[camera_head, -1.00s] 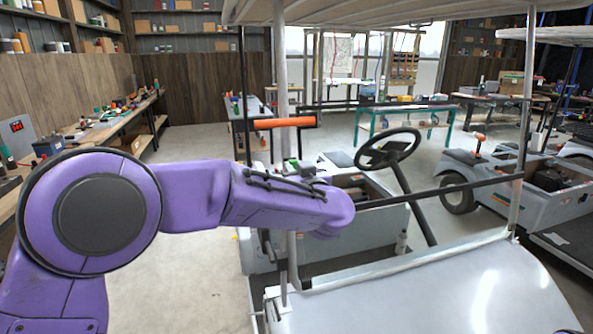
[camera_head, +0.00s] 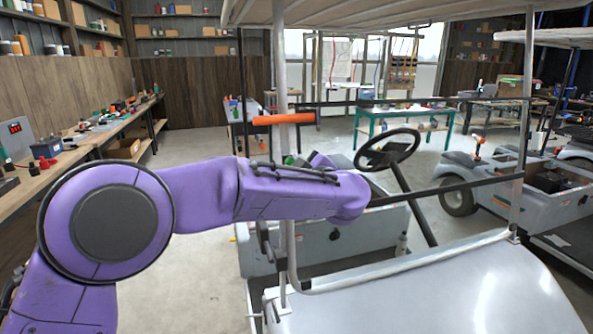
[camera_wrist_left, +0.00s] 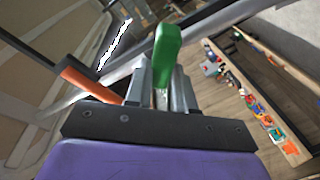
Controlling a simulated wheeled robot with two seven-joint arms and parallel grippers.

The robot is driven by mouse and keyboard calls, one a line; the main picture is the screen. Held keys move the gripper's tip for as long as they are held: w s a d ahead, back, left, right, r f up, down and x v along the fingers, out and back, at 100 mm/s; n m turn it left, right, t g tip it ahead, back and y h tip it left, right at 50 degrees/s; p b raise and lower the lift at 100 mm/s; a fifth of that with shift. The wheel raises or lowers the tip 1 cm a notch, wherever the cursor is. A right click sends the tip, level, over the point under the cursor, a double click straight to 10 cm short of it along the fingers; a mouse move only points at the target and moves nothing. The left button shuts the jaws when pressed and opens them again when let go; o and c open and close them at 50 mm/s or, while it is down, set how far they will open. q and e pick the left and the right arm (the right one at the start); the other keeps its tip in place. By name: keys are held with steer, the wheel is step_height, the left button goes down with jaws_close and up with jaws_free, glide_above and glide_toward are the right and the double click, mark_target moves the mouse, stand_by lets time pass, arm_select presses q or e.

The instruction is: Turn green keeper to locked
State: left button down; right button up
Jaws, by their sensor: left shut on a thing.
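The green keeper (camera_wrist_left: 167,50) stands up between the fingers of my left gripper (camera_wrist_left: 162,88) in the left wrist view. The fingers are shut on its lower part, and its green end sticks out beyond them. In the head view only a small green bit of the keeper (camera_head: 289,160) shows above my purple forearm, beside the cart's front roof post (camera_head: 281,75). My forearm hides most of the left gripper there. Whether the keeper is at its locked position cannot be told. My right gripper is in neither view.
An orange handle (camera_head: 284,119) crosses the post above my forearm; it also shows in the left wrist view (camera_wrist_left: 92,85). The steering wheel (camera_head: 387,149) and a dark crossbar (camera_head: 448,189) lie to the right. A workbench (camera_head: 80,150) runs along the left wall, with open floor before it.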

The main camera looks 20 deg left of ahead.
arm_select(q)
steer(key=shift+w+r+n+g+b, duration=0.1)
steer(key=shift+n+g+b, duration=0.55)
steer(key=shift+n, duration=1.6)
steer(key=shift+r+n+g+b, duration=0.15)
steer(key=shift+n+b, duration=0.9)
steer(key=shift+n, duration=1.2)
steer(key=shift+h, duration=0.3)
steer(key=c, duration=1)
jaws_free()
steer(key=shift+o, duration=0.2)
steer(key=shift+f, duration=0.1)
steer(key=shift+d, duration=0.15)
